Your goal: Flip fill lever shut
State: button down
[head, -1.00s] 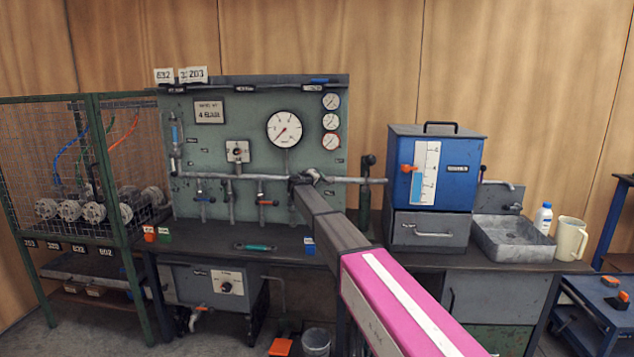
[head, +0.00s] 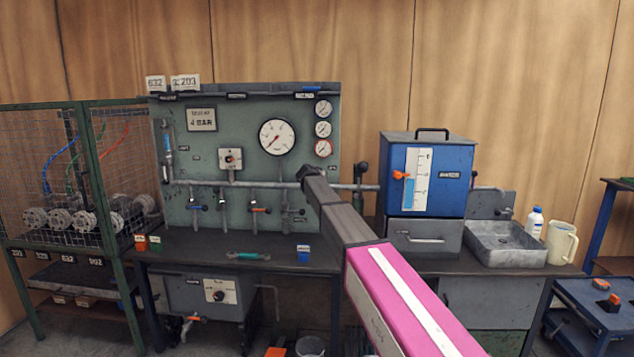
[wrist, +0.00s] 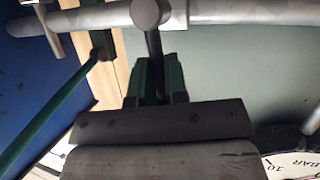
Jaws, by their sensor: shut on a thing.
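The dark lever (wrist: 155,68) sits on a round grey valve knob (wrist: 152,12) on the horizontal pipe in the wrist view. I cannot read a label on it, so I cannot confirm it is the fill lever. My gripper (wrist: 157,88) has its green fingers on either side of the lever and is shut on it. In the head view my gripper (head: 310,176) is at the pipe on the panel, right of and below the big gauge. My arm end covers the lever there.
The grey pipe (head: 345,187) runs toward the blue tank (head: 445,175) on the right. The big gauge (head: 277,137) is up and left of my gripper. Valves with blue (head: 197,208) and orange (head: 259,210) levers hang below the pipe. A small blue box (head: 303,254) stands on the bench.

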jog(key=shift+d+m+y, duration=0.3)
jog(key=shift+m+y, duration=0.1)
dwell(0.3)
jog(key=c, duration=1.2)
grip_release()
jog(key=shift+o, duration=0.2)
jog(key=shift+s, duration=0.1)
jog(key=v, duration=1)
jog(key=shift+s+r, duration=0.15)
jog(key=shift+s, duration=0.15)
